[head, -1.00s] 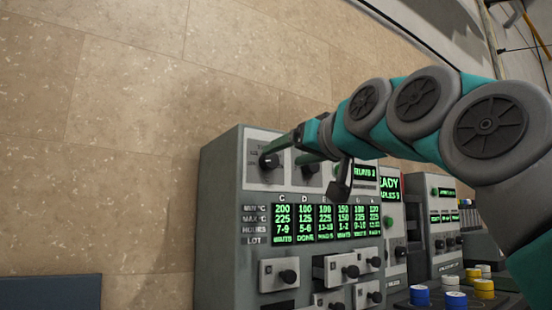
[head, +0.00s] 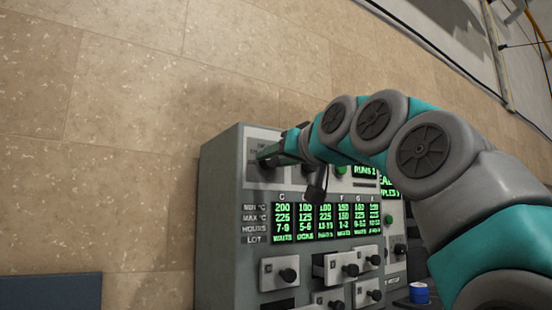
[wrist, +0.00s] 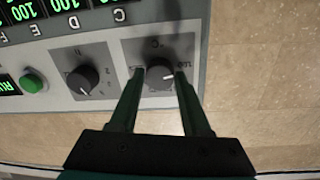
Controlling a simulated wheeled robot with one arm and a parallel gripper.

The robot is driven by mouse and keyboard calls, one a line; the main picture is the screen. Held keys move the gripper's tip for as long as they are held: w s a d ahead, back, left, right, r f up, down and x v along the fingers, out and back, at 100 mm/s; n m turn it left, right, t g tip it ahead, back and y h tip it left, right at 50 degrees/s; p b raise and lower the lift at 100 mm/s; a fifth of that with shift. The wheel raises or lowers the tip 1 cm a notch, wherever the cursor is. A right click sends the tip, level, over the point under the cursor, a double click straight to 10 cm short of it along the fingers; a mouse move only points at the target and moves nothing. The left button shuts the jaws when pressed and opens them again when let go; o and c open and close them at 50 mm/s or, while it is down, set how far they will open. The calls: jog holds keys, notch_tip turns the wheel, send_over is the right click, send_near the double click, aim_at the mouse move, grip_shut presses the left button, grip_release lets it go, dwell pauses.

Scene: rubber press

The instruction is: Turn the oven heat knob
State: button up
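The oven heat knob (wrist: 158,77), marked °C, is a round dark knob with a light pointer line on a grey square plate. It sits at the upper left of the panel in the head view, mostly hidden by my fingers. My gripper (wrist: 160,73) is open, with one finger on each side of the knob in the wrist view. A narrow gap seems to show beside each fingertip; contact is hard to judge. In the head view my gripper (head: 268,155) reaches in from the right.
A second dark knob (wrist: 83,77) and a green button (wrist: 32,83) sit beside it on the panel. The green displays (head: 325,220) and small drawers (head: 279,273) are below. A blue cylinder (head: 419,292) is at lower right.

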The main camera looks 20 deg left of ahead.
grip_shut()
